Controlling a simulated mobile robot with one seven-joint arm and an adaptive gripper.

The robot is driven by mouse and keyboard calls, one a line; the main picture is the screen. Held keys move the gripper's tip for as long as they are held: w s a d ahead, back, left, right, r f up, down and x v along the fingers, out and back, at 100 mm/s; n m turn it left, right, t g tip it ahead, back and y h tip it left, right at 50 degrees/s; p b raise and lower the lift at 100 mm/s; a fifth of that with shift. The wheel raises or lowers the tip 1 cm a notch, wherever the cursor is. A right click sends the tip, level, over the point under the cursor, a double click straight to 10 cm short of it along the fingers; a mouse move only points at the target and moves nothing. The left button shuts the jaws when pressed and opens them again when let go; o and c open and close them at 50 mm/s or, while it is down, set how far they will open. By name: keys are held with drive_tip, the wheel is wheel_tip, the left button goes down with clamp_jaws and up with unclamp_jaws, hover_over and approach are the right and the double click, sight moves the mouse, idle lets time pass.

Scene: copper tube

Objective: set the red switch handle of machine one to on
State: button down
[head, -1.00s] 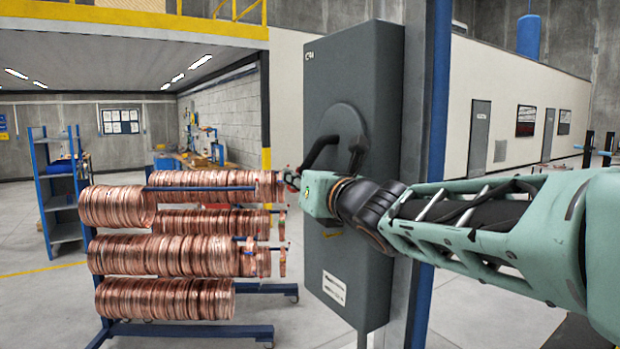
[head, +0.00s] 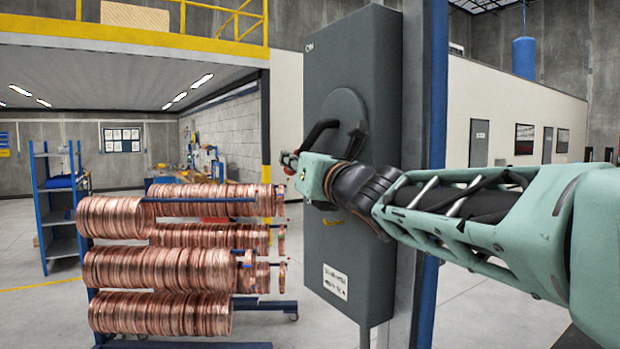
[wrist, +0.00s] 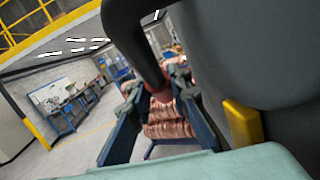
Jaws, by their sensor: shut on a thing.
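The switch box of machine one (head: 372,225) is a tall grey cabinet with a round boss (head: 343,112) on its front. A dark bent handle (head: 322,129) reaches out from the boss to the left; it also crosses the top of the wrist view (wrist: 130,40). Its red grip (wrist: 161,93) sits between my fingers in the wrist view. My gripper (head: 290,162) is shut on this grip, left of the box front. The fingers hide part of the grip. An "ON" mark (head: 309,48) is at the box's top left corner.
A yellow part (wrist: 241,123) sticks out from the box close to my gripper's right side in the wrist view. A blue rack of copper coils (head: 165,270) stands left of the box. A blue post (head: 436,120) is behind the box.

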idle(0.3)
drive_tip(key=c, duration=2)
unclamp_jaws()
drive_tip(key=shift+c, duration=0.2)
drive_tip(key=v, duration=1.2)
drive_tip(key=shift+c, duration=0.7)
